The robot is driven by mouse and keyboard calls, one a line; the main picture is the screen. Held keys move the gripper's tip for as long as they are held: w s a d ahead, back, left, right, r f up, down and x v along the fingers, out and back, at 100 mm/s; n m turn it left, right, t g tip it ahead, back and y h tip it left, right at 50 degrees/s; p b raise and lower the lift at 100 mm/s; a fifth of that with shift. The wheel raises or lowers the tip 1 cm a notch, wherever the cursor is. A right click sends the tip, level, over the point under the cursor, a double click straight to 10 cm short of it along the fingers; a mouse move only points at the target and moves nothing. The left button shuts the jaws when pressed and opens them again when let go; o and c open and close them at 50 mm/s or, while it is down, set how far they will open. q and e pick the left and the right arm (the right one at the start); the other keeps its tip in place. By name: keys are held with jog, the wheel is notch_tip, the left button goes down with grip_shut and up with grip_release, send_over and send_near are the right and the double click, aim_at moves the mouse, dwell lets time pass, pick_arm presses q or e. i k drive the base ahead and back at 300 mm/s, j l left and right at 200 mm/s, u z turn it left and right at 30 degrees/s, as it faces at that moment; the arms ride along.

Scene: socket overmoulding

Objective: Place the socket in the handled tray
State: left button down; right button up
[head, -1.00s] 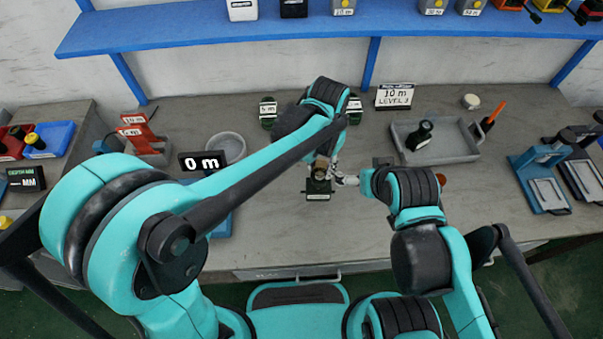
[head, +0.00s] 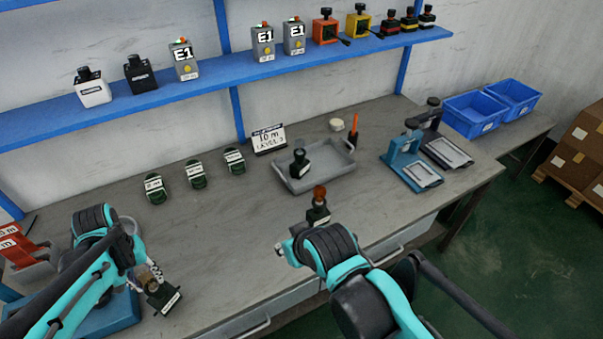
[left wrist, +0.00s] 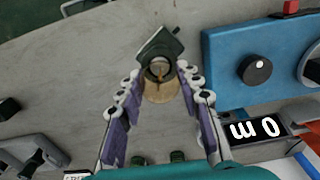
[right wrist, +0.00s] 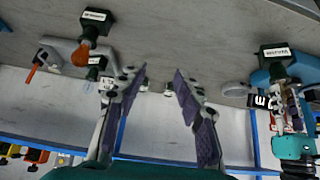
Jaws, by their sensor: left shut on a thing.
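In the head view the grey tray (head: 330,182) stands on the bench right of centre, with one dark upright socket (head: 299,165) in it. My left gripper (head: 148,274) is shut on a dark green, labelled socket (head: 166,298) with a tan round part, at the lower left, away from the tray. The left wrist view shows the tan part (left wrist: 160,88) between the fingers. My right gripper (right wrist: 160,76) is open and empty, left of and in front of a brown-topped dark socket (head: 318,212) on the bench; that socket also shows in the right wrist view (right wrist: 97,22).
Several dark green labelled pieces (head: 196,176) line the bench back. A "10 m LEVEL 2" sign (head: 269,139) and blue clamp stand (head: 408,168) flank the tray.

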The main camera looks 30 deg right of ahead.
aim_at(327, 161)
jog(key=l, duration=2.25)
jog(key=k, duration=0.05)
